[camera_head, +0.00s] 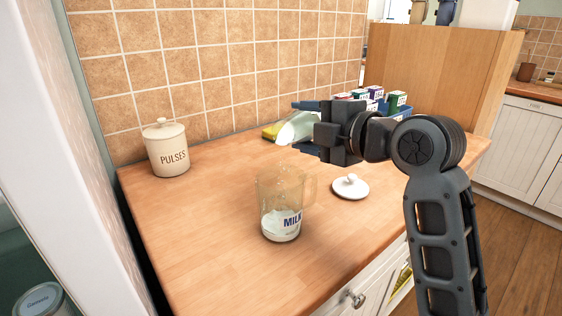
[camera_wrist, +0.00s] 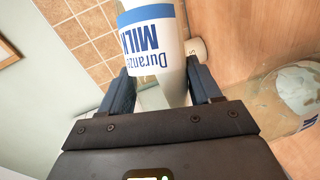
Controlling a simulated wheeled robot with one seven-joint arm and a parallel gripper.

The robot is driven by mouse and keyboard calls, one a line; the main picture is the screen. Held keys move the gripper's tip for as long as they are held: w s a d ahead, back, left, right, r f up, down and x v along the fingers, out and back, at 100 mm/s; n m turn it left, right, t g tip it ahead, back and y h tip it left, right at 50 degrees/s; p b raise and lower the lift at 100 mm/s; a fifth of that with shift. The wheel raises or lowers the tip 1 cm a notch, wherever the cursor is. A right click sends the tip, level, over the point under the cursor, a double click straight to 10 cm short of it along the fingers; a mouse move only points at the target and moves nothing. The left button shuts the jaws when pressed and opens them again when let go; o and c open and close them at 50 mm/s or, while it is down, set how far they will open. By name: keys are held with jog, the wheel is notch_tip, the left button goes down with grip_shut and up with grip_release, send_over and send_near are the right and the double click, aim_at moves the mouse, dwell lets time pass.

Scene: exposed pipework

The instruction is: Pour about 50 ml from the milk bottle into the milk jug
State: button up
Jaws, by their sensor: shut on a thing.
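My gripper (camera_head: 299,127) is shut on the milk bottle (camera_head: 291,131), above and behind the jug. In the head view the bottle is pale, tilted and partly hidden by my fingers. In the wrist view the bottle (camera_wrist: 154,45) shows a white label with a blue band between my fingers (camera_wrist: 160,88). The milk jug (camera_head: 286,207) is clear, with a handle on its right and "MILK" lettering. It stands upright on the counter with white milk in its lower part. Small pale specks show near its rim. The jug (camera_wrist: 288,95) also shows at the right of the wrist view.
A white lid (camera_head: 350,187) with a knob lies on the wooden counter (camera_head: 215,240), right of the jug. A cream "PULSES" canister (camera_head: 168,150) stands at the back left by the tiled wall. A blue box of small cartons (camera_head: 397,108) and a yellow item (camera_head: 272,131) are behind my gripper.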

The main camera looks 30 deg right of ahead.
jog(key=shift+r+m+p, duration=0.3)
jog(key=shift+r+p, duration=0.35)
jog(key=shift+p, duration=0.1)
jog(key=shift+s+a+f+m+g, duration=0.15)
jog(key=shift+f+m+g, duration=0.15)
jog(key=shift+f, duration=0.15)
jog(key=shift+f+m+p, duration=0.25)
jog(key=shift+m+p, duration=0.15)
jog(key=shift+p, duration=0.2)
jog(key=m+p, duration=0.1)
jog(key=p, duration=0.1)
jog(key=m+g+y+p, duration=0.1)
jog(key=shift+s+a+p, duration=0.15)
jog(key=shift+a+p, duration=0.2)
jog(key=shift+r+g, duration=0.15)
jog(key=shift+g, duration=0.25)
